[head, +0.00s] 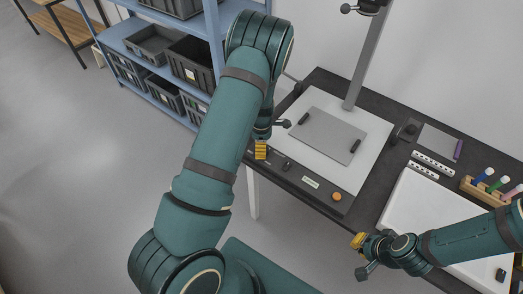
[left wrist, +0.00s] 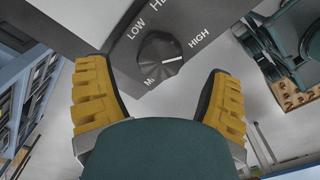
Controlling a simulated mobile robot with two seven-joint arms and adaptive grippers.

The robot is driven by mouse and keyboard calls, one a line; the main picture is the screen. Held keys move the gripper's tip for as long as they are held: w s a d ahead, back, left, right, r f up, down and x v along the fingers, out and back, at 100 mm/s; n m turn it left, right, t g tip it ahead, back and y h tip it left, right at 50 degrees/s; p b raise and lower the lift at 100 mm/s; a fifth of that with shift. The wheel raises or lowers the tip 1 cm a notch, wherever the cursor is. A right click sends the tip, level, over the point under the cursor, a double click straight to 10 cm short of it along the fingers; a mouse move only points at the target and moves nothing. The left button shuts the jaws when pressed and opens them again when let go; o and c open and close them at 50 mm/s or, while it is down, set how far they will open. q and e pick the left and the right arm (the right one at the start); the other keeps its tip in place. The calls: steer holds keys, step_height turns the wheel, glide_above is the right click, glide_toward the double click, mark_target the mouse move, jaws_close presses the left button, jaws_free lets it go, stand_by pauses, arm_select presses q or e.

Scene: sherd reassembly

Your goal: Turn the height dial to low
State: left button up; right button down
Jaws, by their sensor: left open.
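The height dial (left wrist: 160,58) is a round dark knob on a dark grey panel (left wrist: 205,15) in the left wrist view. White words LOW, HIGH and a partly covered one starting with M surround it. Its white pointer line points right, towards HIGH. My left gripper (left wrist: 158,88) is open, its yellow-padded fingers on either side of the dial and apart from it. In the head view my left gripper (head: 261,149) is at the bench's front left corner; I cannot make out the dial there. My right gripper (head: 360,256) is near the bench's front edge, its opening unclear.
The copy-stand board (head: 375,140) holds a grey plate (head: 325,135) and a post (head: 368,60). An orange button (head: 337,196) sits on the front panel. A white tray (head: 425,215) and a wooden pen rack (head: 485,190) are at right. Blue shelving (head: 215,30) stands behind left.

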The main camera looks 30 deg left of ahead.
arm_select(q)
steer(key=shift+f, duration=1.5)
steer(key=c, duration=1.2)
